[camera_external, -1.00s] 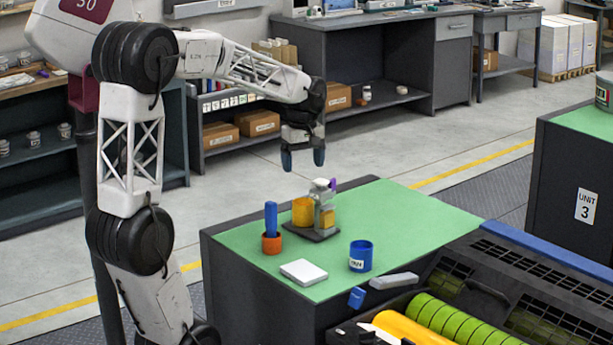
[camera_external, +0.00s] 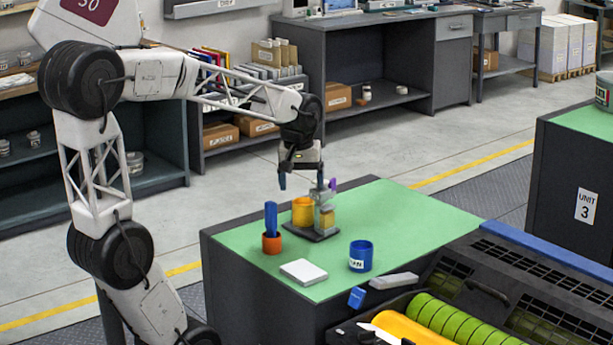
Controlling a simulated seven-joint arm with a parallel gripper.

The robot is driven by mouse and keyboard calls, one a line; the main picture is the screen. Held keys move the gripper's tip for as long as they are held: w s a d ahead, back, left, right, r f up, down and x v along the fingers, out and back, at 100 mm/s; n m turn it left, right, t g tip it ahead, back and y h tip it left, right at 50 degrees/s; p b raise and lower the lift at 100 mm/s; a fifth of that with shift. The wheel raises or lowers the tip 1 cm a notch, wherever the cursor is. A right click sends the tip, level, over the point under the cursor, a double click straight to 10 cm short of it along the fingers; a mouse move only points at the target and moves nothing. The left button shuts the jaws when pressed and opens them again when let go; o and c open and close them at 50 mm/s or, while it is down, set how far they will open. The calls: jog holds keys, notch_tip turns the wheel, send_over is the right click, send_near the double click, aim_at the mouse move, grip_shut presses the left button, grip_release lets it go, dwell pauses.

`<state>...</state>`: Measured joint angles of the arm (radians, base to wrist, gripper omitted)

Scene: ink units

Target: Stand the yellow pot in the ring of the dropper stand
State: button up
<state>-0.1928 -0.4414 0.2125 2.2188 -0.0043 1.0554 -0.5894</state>
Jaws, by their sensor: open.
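The yellow pot (camera_external: 302,211) stands upright at the back of the green-topped bench, on or right beside the dark base plate (camera_external: 322,234). A clear and grey unit with a purple tip (camera_external: 325,208), which looks like the dropper stand, rises from that plate just right of the pot. I cannot make out its ring. My gripper (camera_external: 301,182) points down above the yellow pot, fingers apart and empty, one finger to the pot's left and one near the stand's top. I cannot tell whether the right finger touches the stand.
An orange cup with a blue object (camera_external: 271,243) stands left of the plate. The bench's right back area (camera_external: 410,215) is clear.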

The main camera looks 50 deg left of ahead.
jog(key=s+d+f+m, duration=0.2)
jog(key=s+d+m, duration=0.2)
jog(key=s, duration=0.2)
jog(key=s+d+f+m+t, duration=0.1)
jog(key=s+d+f+m, duration=0.1)
jog(key=s+d+m, duration=0.2)
jog(key=shift+s+d+f+m, duration=0.3)
jog(key=shift+s+m, duration=0.3)
jog(key=shift+s, duration=0.95)
